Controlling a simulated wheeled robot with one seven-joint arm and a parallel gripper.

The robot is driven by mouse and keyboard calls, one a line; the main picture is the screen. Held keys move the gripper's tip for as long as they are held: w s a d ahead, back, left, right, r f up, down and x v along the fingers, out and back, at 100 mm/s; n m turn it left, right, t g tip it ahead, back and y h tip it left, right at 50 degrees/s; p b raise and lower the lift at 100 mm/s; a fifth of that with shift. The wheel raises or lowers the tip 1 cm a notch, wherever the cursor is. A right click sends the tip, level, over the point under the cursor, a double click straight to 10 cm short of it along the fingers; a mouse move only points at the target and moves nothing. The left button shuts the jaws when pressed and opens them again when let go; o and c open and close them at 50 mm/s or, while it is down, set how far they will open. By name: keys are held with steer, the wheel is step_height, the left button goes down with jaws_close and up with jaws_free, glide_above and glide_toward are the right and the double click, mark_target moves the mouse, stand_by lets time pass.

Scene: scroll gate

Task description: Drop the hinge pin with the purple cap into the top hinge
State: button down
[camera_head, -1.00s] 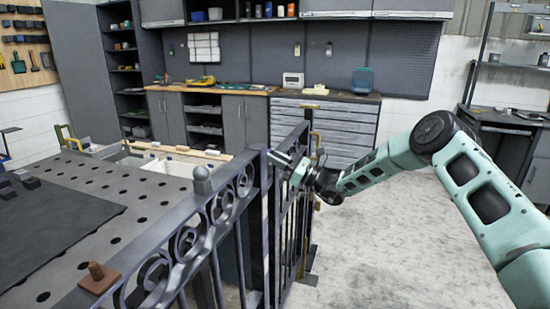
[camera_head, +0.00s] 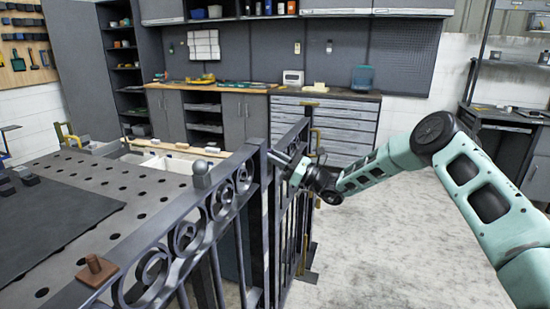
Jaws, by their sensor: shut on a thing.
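My gripper (camera_head: 281,159) is at the top of the dark metal gate (camera_head: 293,215), close beside the upright post (camera_head: 257,215). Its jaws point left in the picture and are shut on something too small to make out. No purple cap shows, and the hinge pin cannot be told apart from the jaws and gate bars. The top hinge cannot be made out among the dark bars near my gripper. I cannot tell whether the jaws touch the gate.
The floor (camera_head: 380,240) right of the gate is clear.

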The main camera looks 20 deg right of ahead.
steer(key=shift+f, duration=0.1)
steer(key=c, duration=1.1)
jaws_free()
steer(key=shift+d+f, duration=0.1)
steer(key=b+v, duration=0.3)
steer(key=v, duration=1.4)
steer(key=shift+s+d, duration=0.1)
steer(key=shift+s, duration=0.05)
